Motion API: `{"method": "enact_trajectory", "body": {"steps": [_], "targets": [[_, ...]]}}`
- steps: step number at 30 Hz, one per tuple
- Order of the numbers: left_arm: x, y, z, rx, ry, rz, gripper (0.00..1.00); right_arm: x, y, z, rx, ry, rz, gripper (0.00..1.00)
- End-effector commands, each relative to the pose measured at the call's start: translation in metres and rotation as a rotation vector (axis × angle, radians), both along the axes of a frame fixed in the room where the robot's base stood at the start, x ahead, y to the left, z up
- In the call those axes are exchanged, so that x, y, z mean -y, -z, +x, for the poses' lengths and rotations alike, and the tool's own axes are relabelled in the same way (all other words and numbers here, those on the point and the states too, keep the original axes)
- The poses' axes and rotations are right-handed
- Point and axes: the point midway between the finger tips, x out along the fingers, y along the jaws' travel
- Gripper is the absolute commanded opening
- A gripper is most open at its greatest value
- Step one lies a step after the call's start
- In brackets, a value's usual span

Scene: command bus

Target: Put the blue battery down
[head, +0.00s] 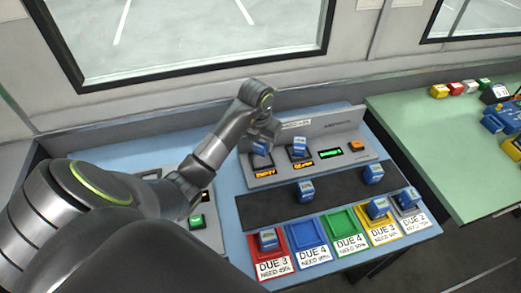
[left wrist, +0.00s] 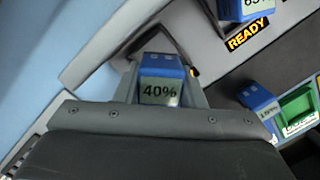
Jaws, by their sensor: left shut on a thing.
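My left gripper (head: 262,138) is shut on a blue battery (head: 262,148) at the left slot of the grey charger (head: 340,147). In the left wrist view the held battery (left wrist: 161,82) reads 40%. The orange display below that slot appears to read EMPTY. I cannot tell whether the battery touches the slot. A second blue battery (head: 299,152) stands in the neighbouring slot, above a READY display. Other blue batteries stand on the dark strip (head: 340,197), and in the red tray (head: 285,262), yellow tray (head: 366,220) and grey tray. My right gripper is not in view.
The blue tray (head: 309,233) and green tray (head: 343,224) are empty. A green button (head: 196,221) is on a panel at left, near my arm. A green table (head: 430,150) at right holds small coloured blocks and blue equipment. A window wall stands behind.

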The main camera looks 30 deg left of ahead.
Motion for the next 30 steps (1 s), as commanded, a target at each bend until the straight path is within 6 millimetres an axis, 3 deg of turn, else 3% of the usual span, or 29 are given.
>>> {"method": "enact_trajectory", "body": {"steps": [10,22,23,27,30], "targets": [[0.0,0.039,-0.001,-0.001,-0.001,0.001,0.09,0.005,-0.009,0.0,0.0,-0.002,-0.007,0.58],[0.0,0.046,0.0,0.001,0.0,0.002,0.09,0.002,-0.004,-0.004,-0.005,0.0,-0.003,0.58],[0.0,0.046,0.0,0.001,0.0,0.002,0.37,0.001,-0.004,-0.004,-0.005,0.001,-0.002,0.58],[-0.001,0.045,0.0,0.0,0.0,0.002,0.56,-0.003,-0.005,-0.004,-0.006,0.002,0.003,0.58],[0.0,0.045,0.0,0.0,0.0,0.002,0.58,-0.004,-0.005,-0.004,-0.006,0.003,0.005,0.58]]}}
